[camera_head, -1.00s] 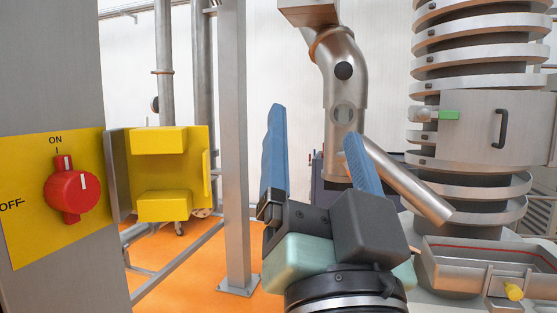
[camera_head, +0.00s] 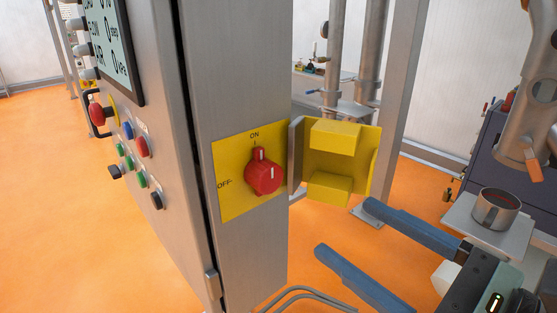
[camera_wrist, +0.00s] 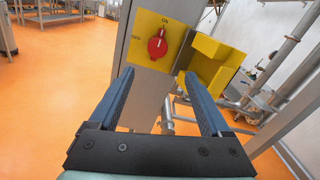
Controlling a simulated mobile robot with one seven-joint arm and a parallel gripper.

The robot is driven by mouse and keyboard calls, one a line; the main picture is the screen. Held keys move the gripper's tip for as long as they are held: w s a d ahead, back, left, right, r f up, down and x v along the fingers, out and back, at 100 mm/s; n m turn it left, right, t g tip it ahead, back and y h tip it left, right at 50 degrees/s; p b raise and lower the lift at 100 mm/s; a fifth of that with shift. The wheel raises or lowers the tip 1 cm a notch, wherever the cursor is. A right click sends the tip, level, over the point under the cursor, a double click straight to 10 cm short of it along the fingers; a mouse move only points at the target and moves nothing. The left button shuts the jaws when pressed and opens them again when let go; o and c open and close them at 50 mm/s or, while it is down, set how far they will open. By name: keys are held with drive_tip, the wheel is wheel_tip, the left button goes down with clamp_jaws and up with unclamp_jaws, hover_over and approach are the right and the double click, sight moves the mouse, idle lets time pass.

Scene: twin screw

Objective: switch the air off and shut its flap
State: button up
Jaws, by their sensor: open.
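The red rotary knob (camera_head: 263,173) sits on a yellow plate (camera_head: 228,193) marked ON at the top and OFF at the left. Its upright grip lines up with ON. The yellow flap (camera_head: 368,160) stands open to the right of the plate, its boxy inner side showing. The wrist view also shows the knob (camera_wrist: 157,46) and the flap (camera_wrist: 213,62), ahead of my gripper. My gripper (camera_head: 345,226) is open and empty, its blue fingers pointing left, below and right of the knob and apart from it. Both fingers show in the wrist view (camera_wrist: 157,73).
The plate is on a grey metal post (camera_head: 245,255) beside a control cabinet with a screen and several buttons (camera_head: 142,147). An upright steel post (camera_head: 400,90) stands behind the flap. A metal cup (camera_head: 496,208) is at the right. Orange floor lies open at the left.

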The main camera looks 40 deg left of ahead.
sight(272, 181)
drive_tip(key=shift+g, duration=0.3)
drive_tip(key=a, duration=0.4)
drive_tip(key=a+p, duration=0.1)
drive_tip(key=a, duration=0.3)
drive_tip(key=a+p, duration=0.1)
drive_tip(key=a, duration=0.4)
drive_tip(key=shift+w, duration=0.35)
clamp_jaws()
